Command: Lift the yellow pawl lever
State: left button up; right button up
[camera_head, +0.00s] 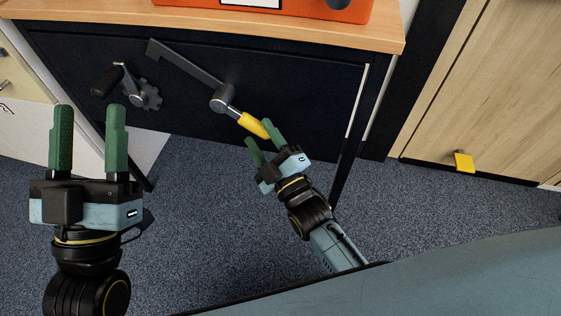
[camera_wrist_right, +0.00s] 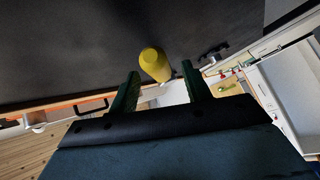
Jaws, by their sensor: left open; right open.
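The yellow pawl lever (camera_head: 252,125) is the yellow grip on the end of a grey metal arm, mounted on a pivot on the dark panel under the table. Its grip points down and right in the head view. My right gripper (camera_head: 259,138) is open at the grip's lower end. In the right wrist view the yellow grip (camera_wrist_right: 155,64) shows end-on, ahead of and between the green fingers of my right gripper (camera_wrist_right: 162,84). I cannot tell whether they touch it. My left gripper (camera_head: 88,125) is open and empty at the left, away from the lever.
A grey ratchet wheel with a crank handle (camera_head: 145,95) sits left of the lever on the same panel. The wooden tabletop (camera_head: 200,24) overhangs above and carries an orange case (camera_head: 300,8). A wooden cabinet (camera_head: 490,90) stands at right. The carpet below is clear.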

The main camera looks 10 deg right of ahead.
pick_arm(q)
notch_tip(320, 180, down, 7)
jog(key=w+g+y+p, duration=0.2)
jog(key=g, duration=0.3)
jog(key=shift+w+a+g, duration=0.15)
jog(key=shift+w+g, duration=0.15)
jog(key=shift+g, duration=0.1)
pick_arm(e)
jog(key=v, duration=0.9)
jog(key=shift+s, duration=0.35)
pick_arm(q)
jog(key=shift+f, duration=0.1)
pick_arm(e)
jog(key=shift+d+f, duration=0.15)
pick_arm(q)
jog(key=shift+s, duration=0.1)
